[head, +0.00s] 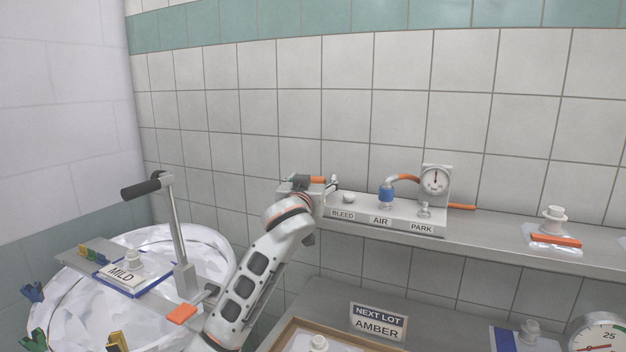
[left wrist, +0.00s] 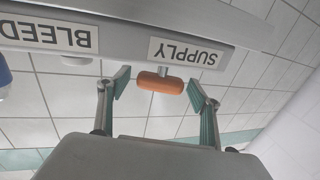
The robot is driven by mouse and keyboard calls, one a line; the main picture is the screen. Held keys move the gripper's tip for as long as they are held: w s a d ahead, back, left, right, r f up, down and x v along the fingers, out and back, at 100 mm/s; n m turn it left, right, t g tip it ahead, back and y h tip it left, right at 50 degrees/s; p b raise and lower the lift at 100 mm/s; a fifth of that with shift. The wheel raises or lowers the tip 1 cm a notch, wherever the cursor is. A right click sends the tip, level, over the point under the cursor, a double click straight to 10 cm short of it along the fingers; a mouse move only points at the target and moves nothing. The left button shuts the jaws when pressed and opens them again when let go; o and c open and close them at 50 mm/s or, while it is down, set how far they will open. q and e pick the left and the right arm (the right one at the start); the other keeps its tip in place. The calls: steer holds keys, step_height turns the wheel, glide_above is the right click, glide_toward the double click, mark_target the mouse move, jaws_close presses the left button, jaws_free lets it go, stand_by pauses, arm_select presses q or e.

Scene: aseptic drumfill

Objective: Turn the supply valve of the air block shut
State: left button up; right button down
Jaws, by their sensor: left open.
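The air block (head: 372,208) stands on the wall shelf, with BLEED, AIR and PARK labels, a white bleed knob (head: 348,197), a blue fitting (head: 386,193) and a dial gauge (head: 435,181). The supply valve is an orange bar handle (left wrist: 160,83) on a short metal stem beside the SUPPLY label (left wrist: 186,52). The handle lies roughly parallel to the label's edge. My left gripper (left wrist: 159,88) is open, with one finger on each side of the handle and gaps at both ends. In the head view this gripper (head: 308,185) hides most of the block's left end. My right gripper is not seen.
A drum (head: 215,245) with a clear liner, clips and a MILD tag (head: 122,274) stands at left. A NEXT LOT AMBER sign (head: 378,321) stands on the lower bench. A bagged white fitting (head: 553,220) lies on the shelf (head: 490,237) at right. The tiled wall is close behind.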

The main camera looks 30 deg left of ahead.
arm_select(q)
steer(key=shift+w+a, duration=0.1)
steer(key=shift+w, duration=0.2)
steer(key=c, duration=1.1)
steer(key=shift+a+f+m+h, duration=0.1)
steer(key=shift+m+h, duration=0.6)
steer(key=shift+h, duration=0.4)
steer(key=shift+m+t+h, duration=0.4)
steer(key=shift+m+h, duration=0.4)
steer(key=shift+h, duration=0.4)
